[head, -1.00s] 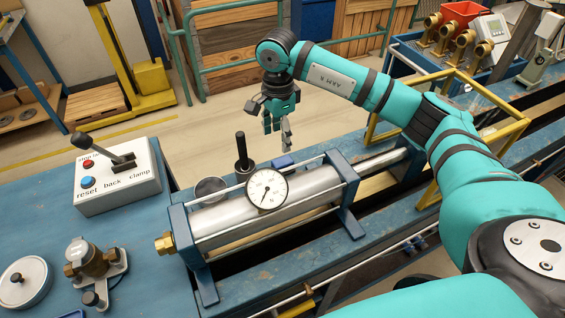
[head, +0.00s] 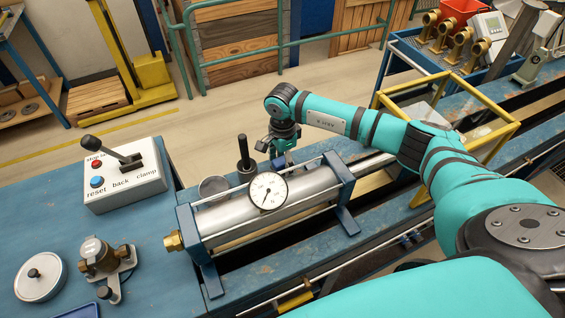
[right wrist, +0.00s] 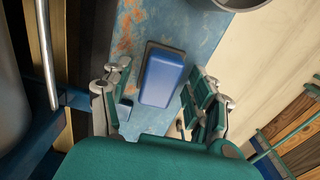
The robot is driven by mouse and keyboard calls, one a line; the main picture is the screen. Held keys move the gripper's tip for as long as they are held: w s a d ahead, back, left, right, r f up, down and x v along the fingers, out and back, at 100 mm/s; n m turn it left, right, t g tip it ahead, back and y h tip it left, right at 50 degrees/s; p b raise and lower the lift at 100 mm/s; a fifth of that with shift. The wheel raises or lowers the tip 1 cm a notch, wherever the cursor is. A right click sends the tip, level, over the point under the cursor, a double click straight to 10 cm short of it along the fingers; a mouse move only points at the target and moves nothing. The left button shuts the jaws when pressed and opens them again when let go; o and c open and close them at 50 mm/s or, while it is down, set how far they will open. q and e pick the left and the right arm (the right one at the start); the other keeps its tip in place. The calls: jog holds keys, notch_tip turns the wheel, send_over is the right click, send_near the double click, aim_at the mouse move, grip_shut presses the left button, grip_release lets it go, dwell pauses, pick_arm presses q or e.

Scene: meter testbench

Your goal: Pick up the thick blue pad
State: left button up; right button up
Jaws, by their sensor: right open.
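The thick blue pad (right wrist: 162,76) lies on the worn blue bench top (right wrist: 203,30) in the right wrist view. My right gripper (right wrist: 163,100) is open, with a finger on each side of the pad in that view. Gaps show between the fingers and the pad, and nothing is held. In the head view my right gripper (head: 280,148) points down behind the metal cylinder, low over the bench, and the pad is mostly hidden there. My left gripper is out of view.
The steel cylinder (head: 262,203) with a dial gauge (head: 268,190) stands in front of the gripper. A black upright handle (head: 243,152) and a round metal cup (head: 213,187) are to its left. A yellow frame (head: 462,84) stands to the right.

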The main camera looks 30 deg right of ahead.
aim_at(282, 160)
grip_shut()
dwell(0.3)
notch_tip(282, 160, up, 9)
jog(key=b, duration=0.3)
jog(key=shift+r, duration=0.55)
